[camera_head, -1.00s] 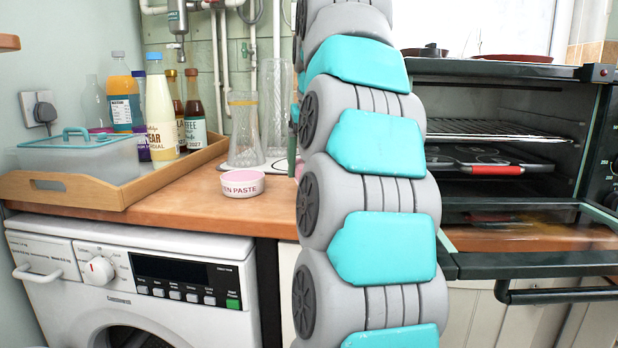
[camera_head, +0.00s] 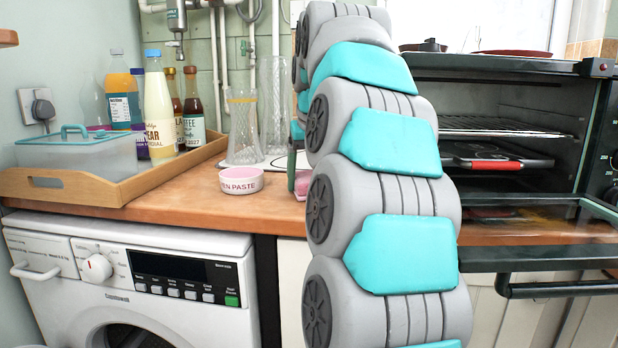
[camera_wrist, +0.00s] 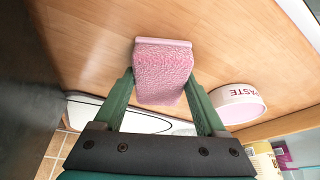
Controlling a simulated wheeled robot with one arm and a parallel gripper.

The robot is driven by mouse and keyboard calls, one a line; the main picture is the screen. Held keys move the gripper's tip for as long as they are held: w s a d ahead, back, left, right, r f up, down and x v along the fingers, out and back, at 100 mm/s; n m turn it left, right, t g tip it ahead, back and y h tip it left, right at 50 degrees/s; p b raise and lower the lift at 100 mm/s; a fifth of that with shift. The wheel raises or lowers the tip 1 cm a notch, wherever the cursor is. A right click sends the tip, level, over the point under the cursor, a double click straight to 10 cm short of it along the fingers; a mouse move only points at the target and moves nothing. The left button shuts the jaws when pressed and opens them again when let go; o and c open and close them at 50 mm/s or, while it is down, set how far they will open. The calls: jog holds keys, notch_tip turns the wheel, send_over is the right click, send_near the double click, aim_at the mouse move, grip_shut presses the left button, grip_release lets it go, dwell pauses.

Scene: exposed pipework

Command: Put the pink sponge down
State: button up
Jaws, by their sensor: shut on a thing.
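The pink sponge (camera_wrist: 163,72) is a rough-faced block in the middle of the wrist view, above or on the wooden worktop (camera_wrist: 85,30). My gripper (camera_wrist: 160,88) is shut on it, with one green finger on each side. In the head view the sponge (camera_head: 302,183) shows just left of my arm, partly hidden by it, close over the worktop. I cannot tell whether it touches the wood. My gripper (camera_head: 293,165) is mostly hidden behind my arm there.
A pink and white bowl (camera_head: 241,180) stands left of the sponge. Behind are a glass vase (camera_head: 243,130) and a wooden tray (camera_head: 75,190) with bottles and a box. An open oven (camera_head: 520,150) is at the right. Some bare worktop lies around the sponge.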

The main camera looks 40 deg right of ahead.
jog(key=o, duration=1.1)
jog(key=shift+f, duration=0.1)
jog(key=shift+o, duration=0.2)
